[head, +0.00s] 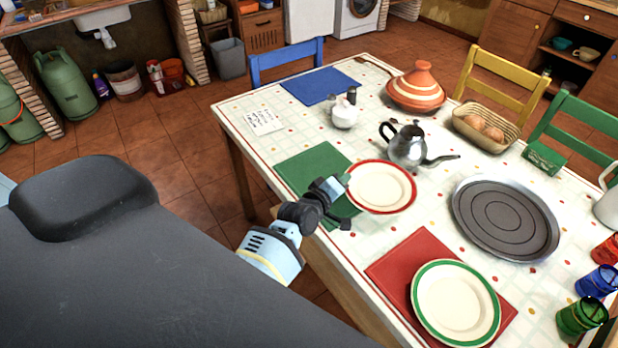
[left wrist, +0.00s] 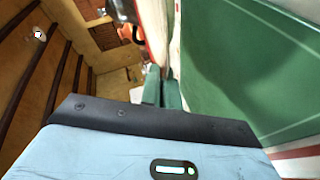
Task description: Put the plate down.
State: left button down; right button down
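The red-rimmed cream plate (head: 381,188) is level over the right edge of the green mat (head: 301,166) in the head view. My left gripper (head: 345,183) is at its left rim. In the left wrist view the two fingers of my left gripper (left wrist: 162,92) are close together, with the plate's edge (left wrist: 157,28) running in between them, so it looks shut on the rim. The green mat (left wrist: 240,70) fills the right of that view, beside the plate. I cannot tell whether the plate touches the table. My right gripper is not in view.
A silver teapot (head: 408,146) stands just behind the plate. A round metal tray (head: 505,217) is to the right. A green-rimmed plate (head: 455,303) lies on the red mat (head: 387,262) in front.

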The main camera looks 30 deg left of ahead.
pick_arm(q)
send_over(301, 185)
jog(key=shift+w+d+f+b, duration=0.1)
jog(key=shift+d+f+b, duration=0.2)
jog(key=shift+f, duration=0.25)
jog(key=shift+a, duration=0.35)
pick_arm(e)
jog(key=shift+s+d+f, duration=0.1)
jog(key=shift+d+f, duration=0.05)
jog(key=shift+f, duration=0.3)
pick_arm(q)
notch_tip(301, 185, down, 4)
jog(key=shift+r+b, duration=0.25)
jog(key=shift+b, duration=0.25)
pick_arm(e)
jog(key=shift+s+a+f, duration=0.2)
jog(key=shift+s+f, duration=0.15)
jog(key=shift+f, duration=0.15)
pick_arm(q)
jog(key=c, duration=2.1)
grip_release()
jog(key=shift+f, duration=0.2)
jog(key=shift+o, duration=0.8)
jog(key=shift+r, duration=0.1)
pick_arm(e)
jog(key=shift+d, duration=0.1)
